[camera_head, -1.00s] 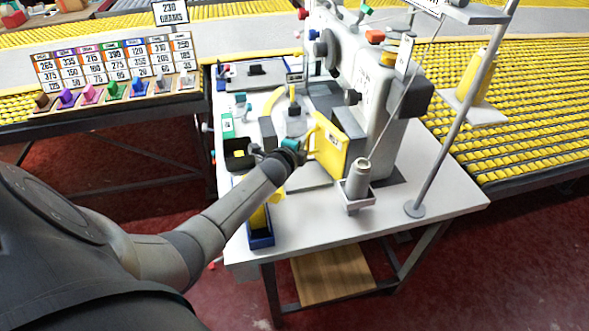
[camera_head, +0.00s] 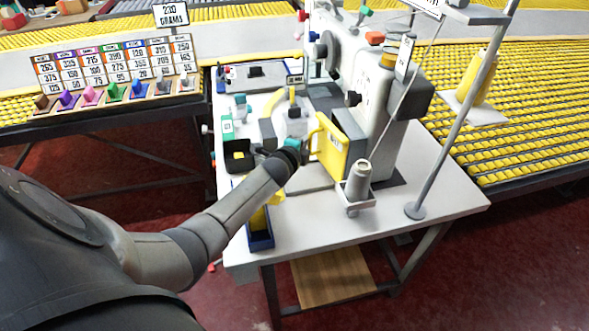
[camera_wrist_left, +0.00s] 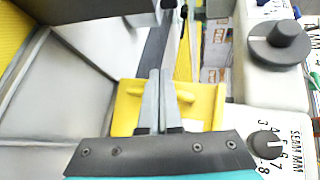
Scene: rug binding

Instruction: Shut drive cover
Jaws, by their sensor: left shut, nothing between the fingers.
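The yellow drive cover (camera_head: 331,152) stands out on the near side of the white sewing machine (camera_head: 380,105), beside a dark grey block. It looks open, at an angle to the machine. My left gripper (camera_head: 309,144) reaches in from the left, with its fingertips at the cover's left edge. In the left wrist view the shut, empty fingers (camera_wrist_left: 160,78) lie over the yellow cover (camera_wrist_left: 204,104). I cannot tell whether they touch it. The cover's hinge is not clear. My right gripper is not in view.
A thread cone in a holder (camera_head: 358,184) stands close to the right of the cover. A thread stand pole (camera_head: 455,120) rises at the right. The table's front right (camera_head: 390,215) is clear.

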